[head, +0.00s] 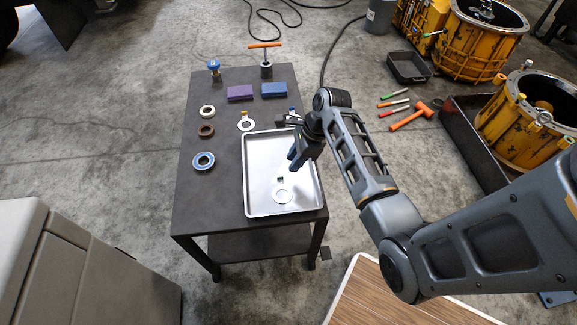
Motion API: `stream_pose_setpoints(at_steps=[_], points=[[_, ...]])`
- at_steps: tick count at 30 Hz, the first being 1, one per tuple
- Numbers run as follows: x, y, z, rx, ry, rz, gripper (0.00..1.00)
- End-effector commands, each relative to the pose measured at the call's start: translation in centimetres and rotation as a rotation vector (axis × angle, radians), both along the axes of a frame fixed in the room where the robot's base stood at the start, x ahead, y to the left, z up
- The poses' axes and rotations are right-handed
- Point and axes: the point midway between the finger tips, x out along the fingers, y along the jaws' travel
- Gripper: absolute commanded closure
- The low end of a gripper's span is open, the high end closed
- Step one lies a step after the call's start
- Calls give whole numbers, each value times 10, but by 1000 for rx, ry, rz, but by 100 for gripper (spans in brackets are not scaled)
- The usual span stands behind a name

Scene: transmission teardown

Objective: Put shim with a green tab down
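The shim with a green tab (283,194) is a thin pale ring. It lies in the front half of the metal tray (250,208), with its small green tab toward the back. My gripper (292,161) is above the tray, behind the shim in the picture and apart from it. Its two dark fingertips look slightly apart, with nothing visible between them. Another ring-shaped shim with an orange-yellow tab (246,126) lies on the dark table behind the tray.
On the table (215,190) are a cream ring (207,111), a brown ring (206,130), a blue-grey ring (203,161), a purple block (240,93), a blue block (274,90) and an orange-handled tool (266,67). The table's front left is clear.

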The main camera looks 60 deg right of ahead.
Motion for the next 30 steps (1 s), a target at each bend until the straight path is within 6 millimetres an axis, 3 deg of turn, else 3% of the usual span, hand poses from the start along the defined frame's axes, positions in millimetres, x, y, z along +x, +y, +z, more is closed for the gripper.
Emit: stream_pose_setpoints(at_steps=[6, 14, 18, 22, 27, 30], points=[[-11, -10, 35, -1, -2, -2, 70], [-15, -13, 48, 0, 0, 0, 70], [-18, -10, 45, -15, -4, 14, 70], [-31, 5, 29, -108, -34, 104, 70], [-63, 37, 8, -356, -123, 359, 70], [-83, 57, 6, -516, -181, 533, 70]])
